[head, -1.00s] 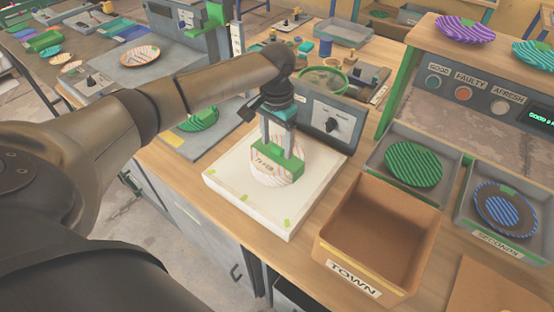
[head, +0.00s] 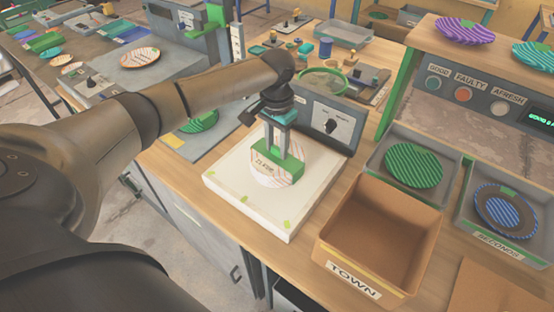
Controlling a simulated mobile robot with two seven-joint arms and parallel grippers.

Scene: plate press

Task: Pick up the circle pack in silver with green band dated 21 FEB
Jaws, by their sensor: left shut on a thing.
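My left gripper (head: 278,145) is shut on a round pale pack (head: 266,179) with thin reddish stripes and a green band across it. The pack is over the white square pad (head: 318,190) on the bench. Small print on the band side seems to end in FEB, but the number is too blurred to read surely. The fingers cover part of the pack. I cannot tell whether its lower edge touches the pad. My right gripper is not in view.
An open cardboard box marked TOWN (head: 372,240) stands to the right of the pad. Grey trays hold a green striped disc (head: 414,164) and a blue striped disc (head: 505,208). A control box with a dial (head: 330,122) stands behind the pad.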

